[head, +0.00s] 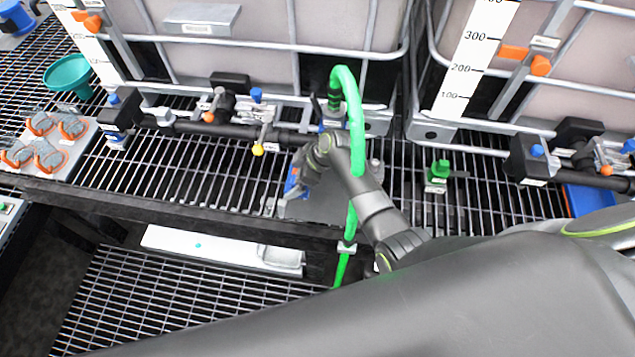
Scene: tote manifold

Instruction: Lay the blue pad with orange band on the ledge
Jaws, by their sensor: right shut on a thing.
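My right gripper (297,184) is shut at the middle of the view, above the black grating. A small blue piece with a touch of orange, which looks like the blue pad with orange band (291,187), shows at its fingertips. The pad is small and partly hidden by the gripper, and I cannot tell whether it touches anything below. A flat grey plate (325,208) lies on the grating just under and right of the gripper. A long white ledge-like strip (215,247) lies lower, in front of the grating's edge; I cannot tell which surface is the ledge. My left gripper is not in view.
A green hose (356,130) rises close beside my right wrist. Dark pipes with valves (238,128) run along the back, below two caged tanks. A tray with orange-and-grey pieces (50,145) and a teal funnel (68,76) stand at left. The grating left of the gripper (180,185) is clear.

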